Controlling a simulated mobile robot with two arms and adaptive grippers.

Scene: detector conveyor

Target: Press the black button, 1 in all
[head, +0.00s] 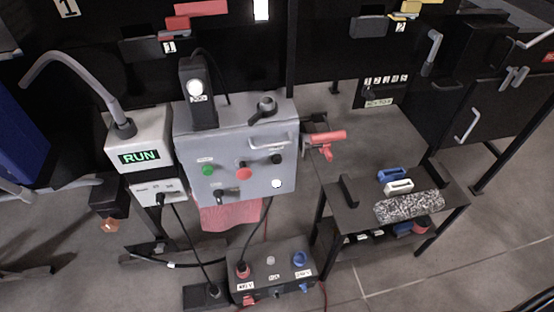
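The grey control panel box (222,175) stands left of centre in the head view. Its front carries a green button (207,170), a red button (243,174), a small black round control (277,158) that looks like the black button, and a white button (277,184). A black switch or knob (229,194) sits low on the same face. The black round control is at the upper right of the front, below a metal handle. Whether it is pressed in cannot be told. Neither of my grippers can be made out in the head view.
A white unit (140,150) with a lit RUN display stands left of the panel. A dark socket box (272,270) with cables sits in front. A small table (350,220) stands to the right. A red-handled item (326,140) sticks out beside the panel.

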